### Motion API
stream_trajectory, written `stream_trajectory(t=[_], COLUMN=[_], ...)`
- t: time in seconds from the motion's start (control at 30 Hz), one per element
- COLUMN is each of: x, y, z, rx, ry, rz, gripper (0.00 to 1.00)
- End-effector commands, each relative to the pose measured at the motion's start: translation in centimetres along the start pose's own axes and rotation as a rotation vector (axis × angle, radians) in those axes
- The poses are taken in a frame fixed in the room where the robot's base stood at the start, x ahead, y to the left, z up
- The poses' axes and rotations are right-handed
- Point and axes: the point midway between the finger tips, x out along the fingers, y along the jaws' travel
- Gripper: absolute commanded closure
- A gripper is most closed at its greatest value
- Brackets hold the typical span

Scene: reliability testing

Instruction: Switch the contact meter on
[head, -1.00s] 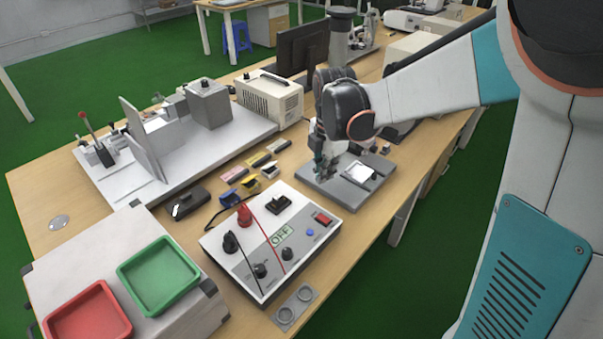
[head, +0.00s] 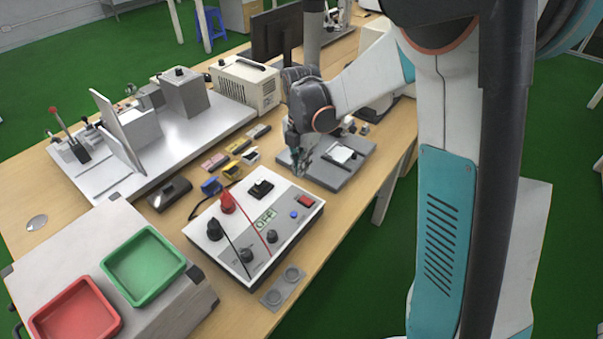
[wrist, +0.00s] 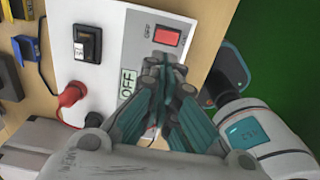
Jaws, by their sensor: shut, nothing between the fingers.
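The contact meter (head: 240,250) is a white and grey box on the table, with a display reading OFF (head: 265,220). Its red rocker switch (head: 305,201) sits near the right corner of its top. In the wrist view the red switch (wrist: 167,36) lies just beyond the fingertips. My gripper (head: 300,170) is shut and empty, above the table by the meter's far right side. In the wrist view my gripper (wrist: 168,68) covers part of the meter's top. I cannot tell its height above the panel, and no contact with the switch shows.
Red and black leads run over the meter from its plugs (head: 227,202). A grey plate fixture (head: 325,175) lies behind it. Green (head: 145,265) and red trays (head: 75,315) stand on a case at the front left.

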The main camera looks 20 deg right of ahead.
Motion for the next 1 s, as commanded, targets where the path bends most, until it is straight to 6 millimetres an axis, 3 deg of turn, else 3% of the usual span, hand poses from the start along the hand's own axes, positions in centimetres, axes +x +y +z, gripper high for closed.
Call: stream_trajectory(t=[0.2, 0.5, 0.7, 1.0], x=[4.7, 10.0, 11.8, 12.1], y=[0.1, 0.0, 0.0, 0.0], z=[0.0, 0.0, 0.0, 0.0], rx=[0.000, 0.001, 0.001, 0.001], ry=[0.000, 0.000, 0.000, 0.000], rz=[0.000, 0.000, 0.000, 0.000], gripper=[1.00, 1.00, 1.00, 1.00])
